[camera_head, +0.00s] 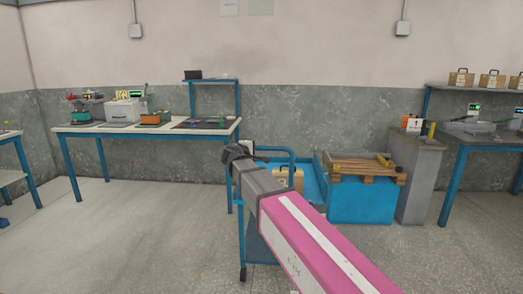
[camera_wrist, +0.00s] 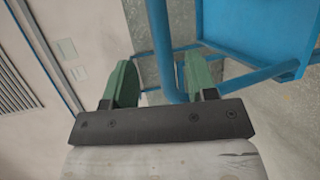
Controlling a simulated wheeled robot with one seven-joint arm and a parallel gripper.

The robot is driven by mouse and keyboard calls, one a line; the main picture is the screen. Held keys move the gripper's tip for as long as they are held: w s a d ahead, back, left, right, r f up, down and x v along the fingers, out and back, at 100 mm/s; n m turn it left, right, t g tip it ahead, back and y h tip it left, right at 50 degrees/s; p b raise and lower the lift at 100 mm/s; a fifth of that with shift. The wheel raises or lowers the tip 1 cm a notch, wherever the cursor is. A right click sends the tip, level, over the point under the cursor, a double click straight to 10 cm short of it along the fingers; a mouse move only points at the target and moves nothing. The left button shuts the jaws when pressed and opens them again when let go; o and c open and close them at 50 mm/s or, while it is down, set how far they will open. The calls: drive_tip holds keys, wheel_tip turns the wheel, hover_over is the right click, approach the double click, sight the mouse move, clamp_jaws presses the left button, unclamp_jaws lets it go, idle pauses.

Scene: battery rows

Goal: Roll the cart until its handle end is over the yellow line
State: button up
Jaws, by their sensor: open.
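The blue cart (camera_head: 259,247) stands in the middle of the head view, partly hidden behind my arm. Its tubular handle (camera_head: 291,163) rises at its top, and a caster shows low on its left side. My gripper (camera_head: 240,152) is at the handle's left part; its fingertips are hard to make out there. In the wrist view, the green fingers of my gripper (camera_wrist: 160,82) are apart, with a blue handle tube (camera_wrist: 164,45) passing between them. I cannot tell whether they touch it. No yellow line can be made out on the floor.
A brown box (camera_head: 289,179) shows behind the handle. A blue bin (camera_head: 361,203) with a wooden pallet on top stands to the right, beside a grey cabinet (camera_head: 416,180). A workbench (camera_head: 150,130) stands at the left back. The floor (camera_head: 130,235) at front left is clear.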

sight(261, 148)
drive_tip(key=x, duration=0.8)
drive_tip(key=shift+w+d+f, duration=0.1)
drive_tip(key=shift+c, duration=0.3)
drive_tip(key=shift+w, duration=0.1)
clamp_jaws()
